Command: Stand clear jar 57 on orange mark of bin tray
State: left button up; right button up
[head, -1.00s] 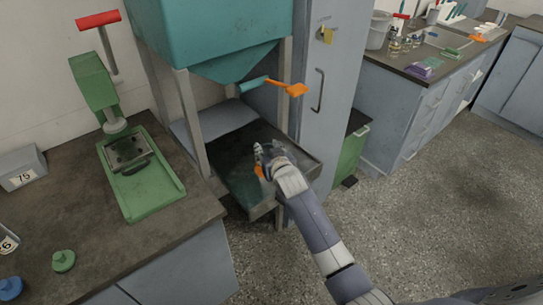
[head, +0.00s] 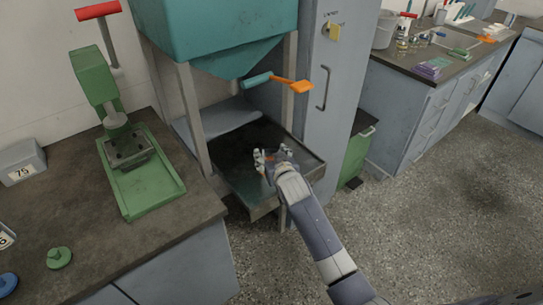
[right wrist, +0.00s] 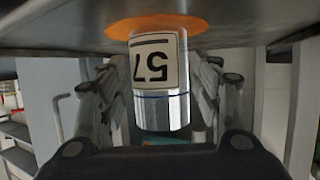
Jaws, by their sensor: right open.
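The clear jar 57 (right wrist: 158,75) shows in the right wrist view, which is upside down, so its label reads inverted. It stands upright with its base against the orange mark (right wrist: 125,28) of the bin tray (right wrist: 60,35). In the head view the tray (head: 236,178) lies under the teal hopper, and my right gripper (head: 271,157) is over its right part. In the right wrist view the fingers of my right gripper (right wrist: 155,95) are open, one on each side of the jar. In the head view the jar is hard to make out between the fingers. My left gripper is out of view.
The teal hopper (head: 215,30) with an orange-handled lever (head: 295,85) hangs above the tray. Grey posts flank it. A green press (head: 140,185) stands on the left bench, with a grey block marked 75 (head: 22,162). A grey cabinet (head: 335,100) is behind right.

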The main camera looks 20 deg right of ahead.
jog(key=shift+r, duration=0.35)
jog(key=shift+s, duration=0.35)
jog(key=v, duration=1.1)
jog(key=shift+s+p, duration=0.1)
jog(key=shift+p, duration=0.3)
